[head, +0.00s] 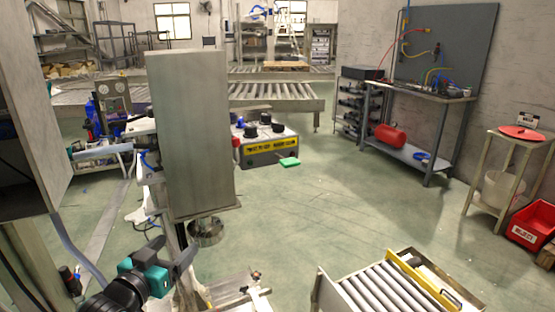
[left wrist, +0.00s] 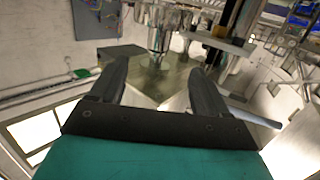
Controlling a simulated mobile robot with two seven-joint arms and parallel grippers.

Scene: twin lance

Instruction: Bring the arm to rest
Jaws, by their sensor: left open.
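My left arm comes in at the lower left of the head view. Its black and teal left gripper (head: 178,247) is open, with nothing between its fingers. In the left wrist view the two dark fingers of the left gripper (left wrist: 157,68) stand well apart above the teal body. A round metal part (left wrist: 160,38) shows beyond the fingertips there; I cannot tell its distance. My right gripper is not in view.
A tall grey metal block (head: 190,130) stands close above the gripper, with a round metal part (head: 207,232) below it. A roller conveyor (head: 385,290) is at the lower right. A workbench (head: 425,95) stands along the right wall. The green floor (head: 310,215) between is clear.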

